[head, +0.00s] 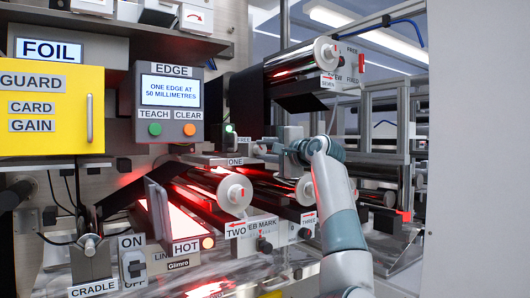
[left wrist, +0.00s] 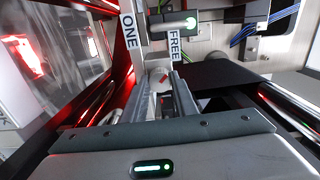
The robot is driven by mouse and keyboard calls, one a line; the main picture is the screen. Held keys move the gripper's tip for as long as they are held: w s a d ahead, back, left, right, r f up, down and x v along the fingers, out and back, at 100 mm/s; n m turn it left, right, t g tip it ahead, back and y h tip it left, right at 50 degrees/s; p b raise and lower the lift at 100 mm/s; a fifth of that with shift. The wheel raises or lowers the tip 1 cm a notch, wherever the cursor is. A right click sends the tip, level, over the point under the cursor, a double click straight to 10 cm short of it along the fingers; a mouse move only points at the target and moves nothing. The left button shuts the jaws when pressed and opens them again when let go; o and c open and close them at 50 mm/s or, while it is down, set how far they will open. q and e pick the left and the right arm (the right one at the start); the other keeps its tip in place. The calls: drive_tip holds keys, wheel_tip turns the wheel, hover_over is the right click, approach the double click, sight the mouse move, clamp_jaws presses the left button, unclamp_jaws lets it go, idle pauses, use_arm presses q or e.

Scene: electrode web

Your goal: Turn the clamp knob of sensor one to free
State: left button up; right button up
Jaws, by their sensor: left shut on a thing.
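My left gripper (head: 278,146) reaches the clamp of sensor one, beside the labels ONE (head: 235,161) and FREE (head: 243,140). In the left wrist view the left gripper's fingers (left wrist: 163,84) are shut on the clamp knob (left wrist: 159,76), a small pale part with a red mark. The fingers hide most of the knob, so its exact angle is hard to tell. The ONE label (left wrist: 129,44) is left of it and the FREE label (left wrist: 175,44) is right of it. Sensor one (left wrist: 168,24), a grey block with a green light, is just beyond. My right gripper is not in view.
Red-lit rollers with white end caps (head: 235,192) lie below the gripper. A large upper roll (head: 300,62) hangs above right. The EDGE panel (head: 170,103) and yellow guard (head: 55,110) stand left. A plain pale panel (head: 480,150) fills the right side.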

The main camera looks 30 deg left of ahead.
sight(263, 151)
use_arm(q)
drive_tip(key=o, duration=1)
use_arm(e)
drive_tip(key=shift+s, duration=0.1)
use_arm(q)
drive_tip(key=shift+o, duration=0.2)
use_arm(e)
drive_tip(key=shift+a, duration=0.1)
use_arm(q)
drive_tip(key=shift+s+d, duration=0.15)
drive_tip(key=shift+d, duration=0.25)
drive_tip(key=b+v, duration=0.1)
drive_tip(key=v, duration=0.2)
drive_tip(key=shift+d+f+b, duration=0.15)
drive_tip(key=shift+d+b, duration=0.05)
drive_tip(key=shift+b, duration=0.15)
drive_tip(key=b+v, duration=0.4)
drive_tip(key=v, duration=0.9)
drive_tip(key=shift+s, duration=0.15)
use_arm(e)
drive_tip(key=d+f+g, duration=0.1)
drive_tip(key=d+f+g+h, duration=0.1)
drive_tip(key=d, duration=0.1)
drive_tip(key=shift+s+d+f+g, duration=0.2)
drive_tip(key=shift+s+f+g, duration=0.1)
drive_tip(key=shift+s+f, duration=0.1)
